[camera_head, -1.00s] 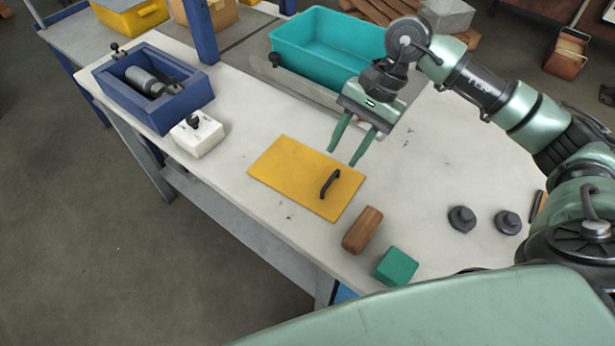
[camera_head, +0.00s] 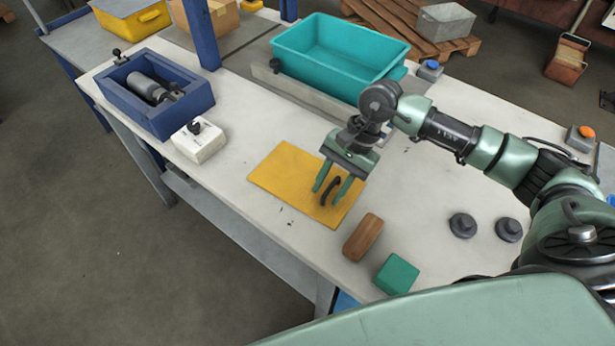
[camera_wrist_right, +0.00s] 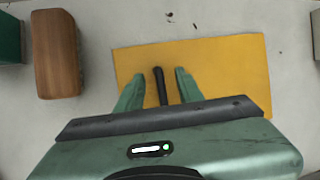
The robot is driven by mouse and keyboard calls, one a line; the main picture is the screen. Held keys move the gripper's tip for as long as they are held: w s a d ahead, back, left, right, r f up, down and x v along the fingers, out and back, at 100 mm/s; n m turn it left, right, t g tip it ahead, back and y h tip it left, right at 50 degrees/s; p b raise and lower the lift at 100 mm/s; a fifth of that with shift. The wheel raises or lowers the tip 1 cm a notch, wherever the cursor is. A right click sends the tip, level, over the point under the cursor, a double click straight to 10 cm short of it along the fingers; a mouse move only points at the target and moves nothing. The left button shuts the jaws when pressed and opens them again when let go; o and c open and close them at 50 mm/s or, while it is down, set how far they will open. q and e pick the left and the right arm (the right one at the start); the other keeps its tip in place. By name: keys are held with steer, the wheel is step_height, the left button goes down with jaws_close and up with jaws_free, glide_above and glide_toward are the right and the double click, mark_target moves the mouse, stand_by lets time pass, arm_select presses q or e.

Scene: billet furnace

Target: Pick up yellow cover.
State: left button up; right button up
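The yellow cover (camera_head: 283,177) is a flat rectangular plate lying on the white table. Its black handle (camera_head: 331,191) stands up near its right end. My right gripper (camera_head: 328,196) is over the cover with its green fingers open, one on each side of the handle. In the right wrist view the cover (camera_wrist_right: 228,70) lies under the fingers, and the handle (camera_wrist_right: 160,86) shows between them with a gap on both sides. I cannot tell how far the fingertips are above the cover. My left gripper is not in view.
A wooden block (camera_head: 362,238) and a green block (camera_head: 396,275) lie close to the cover's near end. A white switch box (camera_head: 199,141), a blue box (camera_head: 155,95) and a teal bin (camera_head: 338,55) stand farther back. Two dark knobs (camera_head: 463,225) sit at the right.

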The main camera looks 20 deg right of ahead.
jaws_close()
stand_by(1.4)
